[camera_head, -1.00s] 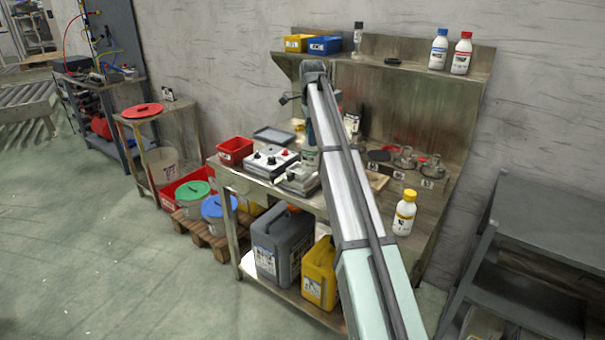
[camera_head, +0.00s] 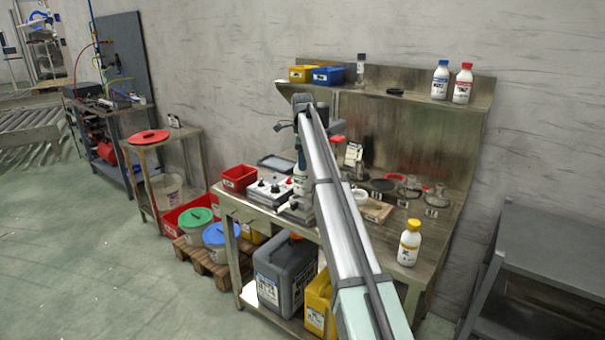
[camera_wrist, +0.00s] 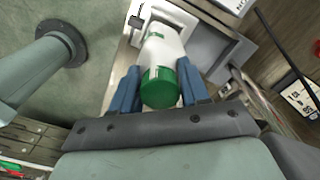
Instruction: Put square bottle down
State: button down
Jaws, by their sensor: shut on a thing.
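The square bottle has a white body (camera_wrist: 164,48) and a green cap (camera_wrist: 159,88) in the wrist view. My gripper (camera_wrist: 158,87) is shut on it, with a blue finger on each side near the cap. In the head view the white bottle body (camera_head: 299,187) shows just left of my arm, above the small grey device on the workbench (camera_head: 405,262). My arm hides most of the gripper there. I cannot tell whether the bottle's base touches anything.
A control box with black knobs (camera_head: 268,189) and a red bin (camera_head: 238,178) stand left of the bottle. A yellow-capped bottle (camera_head: 409,243) stands at the bench's right front. Glassware (camera_head: 412,186) stands behind. The shelf (camera_head: 425,95) holds bins and bottles.

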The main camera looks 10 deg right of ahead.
jog(key=shift+f, duration=2.05)
jog(key=c, duration=0.5)
grip_release()
jog(key=shift+f, duration=0.1)
jog(key=shift+c, duration=0.2)
notch_tip(320, 180, up, 12)
jog(key=shift+r, duration=0.1)
